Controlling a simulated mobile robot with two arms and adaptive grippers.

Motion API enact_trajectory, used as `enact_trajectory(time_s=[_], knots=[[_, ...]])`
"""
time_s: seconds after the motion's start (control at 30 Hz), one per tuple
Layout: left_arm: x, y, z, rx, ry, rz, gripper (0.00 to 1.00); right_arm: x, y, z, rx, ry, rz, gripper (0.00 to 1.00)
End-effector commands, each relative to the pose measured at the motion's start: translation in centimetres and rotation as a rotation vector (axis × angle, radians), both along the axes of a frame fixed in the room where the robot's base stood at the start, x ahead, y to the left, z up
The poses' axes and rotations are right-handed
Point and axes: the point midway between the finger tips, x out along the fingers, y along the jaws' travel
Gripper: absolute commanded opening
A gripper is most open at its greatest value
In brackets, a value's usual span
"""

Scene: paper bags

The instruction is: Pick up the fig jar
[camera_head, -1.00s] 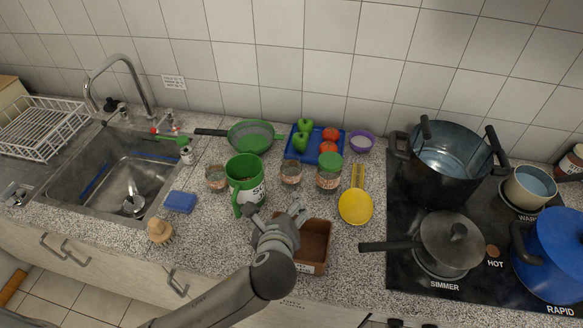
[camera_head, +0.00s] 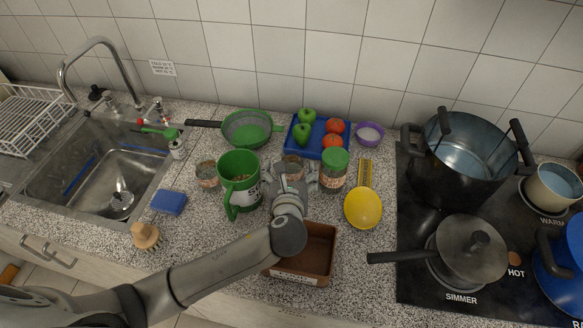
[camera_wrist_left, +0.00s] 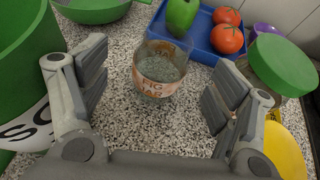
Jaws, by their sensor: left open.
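A small open-topped glass jar (camera_wrist_left: 157,75) with an orange and white label stands upright on the counter between the fingers of my left gripper (camera_wrist_left: 160,88). Its label is only partly readable, so I cannot confirm that it says fig. The fingers are open, with a gap on both sides of the jar. In the head view my left gripper (camera_head: 294,180) covers most of this jar (camera_head: 292,163). A similar small jar (camera_head: 207,174) stands left of the green mug, and a larger green-lidded jar (camera_head: 334,170) stands just right of my gripper. My right gripper is not in view.
A green mug (camera_head: 239,185) stands close on the left. Behind is a blue tray (camera_head: 318,150) with peppers and tomatoes. A brown box (camera_head: 316,254) lies in front, below my arm.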

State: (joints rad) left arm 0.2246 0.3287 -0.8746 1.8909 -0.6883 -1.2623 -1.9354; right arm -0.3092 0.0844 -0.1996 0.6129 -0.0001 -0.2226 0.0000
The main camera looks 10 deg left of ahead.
Motion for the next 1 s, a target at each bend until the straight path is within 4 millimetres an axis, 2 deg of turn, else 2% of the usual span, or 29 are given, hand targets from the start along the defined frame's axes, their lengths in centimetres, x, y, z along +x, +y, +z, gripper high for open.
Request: enact_trajectory(time_s=[0.2,0.4,0.77,1.0], knots=[[2.3,0.2,0.0,0.000,0.000,0.001,0.83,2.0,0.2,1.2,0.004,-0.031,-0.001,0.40],[4.3,0.5,-0.9,0.000,0.000,0.000,0.83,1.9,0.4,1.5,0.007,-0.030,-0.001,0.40],[4.9,0.6,-1.3,-0.001,0.001,-0.001,0.83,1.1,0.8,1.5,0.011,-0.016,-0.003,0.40],[4.9,0.6,-1.3,-0.001,0.001,-0.001,0.54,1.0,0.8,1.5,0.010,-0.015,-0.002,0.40]])
